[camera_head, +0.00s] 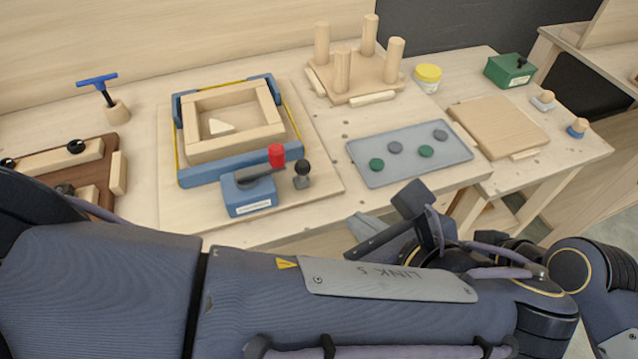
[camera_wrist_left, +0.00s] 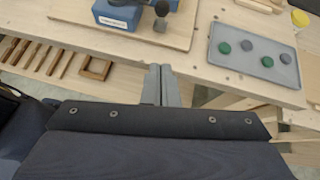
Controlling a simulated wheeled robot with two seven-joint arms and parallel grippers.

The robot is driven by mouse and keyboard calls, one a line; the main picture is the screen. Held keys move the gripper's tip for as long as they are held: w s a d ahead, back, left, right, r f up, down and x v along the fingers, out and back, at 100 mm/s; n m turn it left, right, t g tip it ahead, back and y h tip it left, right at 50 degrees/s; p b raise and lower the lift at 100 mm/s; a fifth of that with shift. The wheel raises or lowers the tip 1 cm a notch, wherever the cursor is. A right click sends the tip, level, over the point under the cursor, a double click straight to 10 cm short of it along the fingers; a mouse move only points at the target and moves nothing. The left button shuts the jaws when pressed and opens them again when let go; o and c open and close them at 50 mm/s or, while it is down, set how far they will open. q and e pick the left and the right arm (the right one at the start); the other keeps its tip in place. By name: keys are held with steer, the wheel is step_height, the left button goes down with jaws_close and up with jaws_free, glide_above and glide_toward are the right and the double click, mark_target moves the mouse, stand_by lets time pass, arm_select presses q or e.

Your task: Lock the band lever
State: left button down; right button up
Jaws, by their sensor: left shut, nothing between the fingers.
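The band clamp's blue block (camera_head: 248,195) sits at the front of a wooden board. Its grey lever (camera_head: 262,174) lies over the block and carries a red knob (camera_head: 276,155). A black ball knob (camera_head: 302,168) stands beside the block's right end. The blue block (camera_wrist_left: 120,14) and ball knob (camera_wrist_left: 161,9) also show at the top of the left wrist view. My left gripper (camera_head: 370,226) is at the bench's front edge, right of and nearer than the lever, partly hidden by my arm. Its fingers (camera_wrist_left: 160,84) are shut, empty and apart from the clamp. My right gripper is not in view.
A blue-cornered yellow band surrounds a wooden frame (camera_head: 235,147) behind the lever. A grey tray (camera_head: 400,173) with several discs lies to the right. A T-handled tool (camera_head: 98,84) and a brown tray (camera_head: 95,205) are at left. A pegged chair form (camera_head: 350,90) stands behind.

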mark_target(303, 175)
arm_select(q)
steer(key=x, duration=0.4)
steer(key=r+b+x, duration=0.1)
steer(key=x, duration=0.7)
steer(key=shift+w+a+r, duration=0.25)
steer(key=shift+w+a, duration=0.1)
steer(key=shift+w+a+r, duration=0.15)
steer(key=shift+w+a, duration=0.2)
steer(key=shift+w, duration=0.3)
